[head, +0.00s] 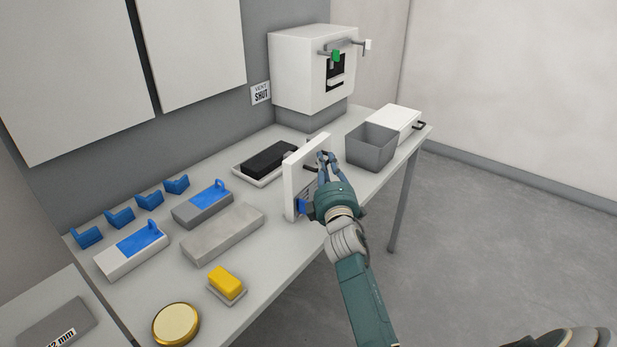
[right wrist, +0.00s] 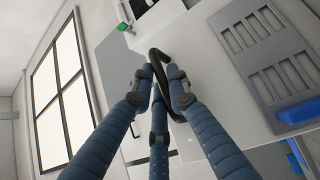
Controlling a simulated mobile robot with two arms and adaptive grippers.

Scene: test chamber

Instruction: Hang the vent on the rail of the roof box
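The vent (head: 291,189) is an upright white panel over the front of the table. In the right wrist view its face has a grey slotted plate (right wrist: 262,48), a blue part and a black loop handle (right wrist: 158,58). My right gripper (head: 325,160) has its fingers closed around that handle; it also shows in the right wrist view (right wrist: 160,78). Whether the panel's lower edge touches the table is hard to tell. The white roof box (head: 296,70) is on the back wall, with a grey rail (head: 346,46) and a green knob (head: 335,56) at its front. My left gripper is not seen.
A grey open bin (head: 371,146) and a white box (head: 398,121) stand right of the vent. A black block on a tray (head: 262,178) lies behind it. Blue hooks (head: 119,217), grey blocks, a yellow sponge (head: 225,279) and a gold tin (head: 176,324) occupy the left side.

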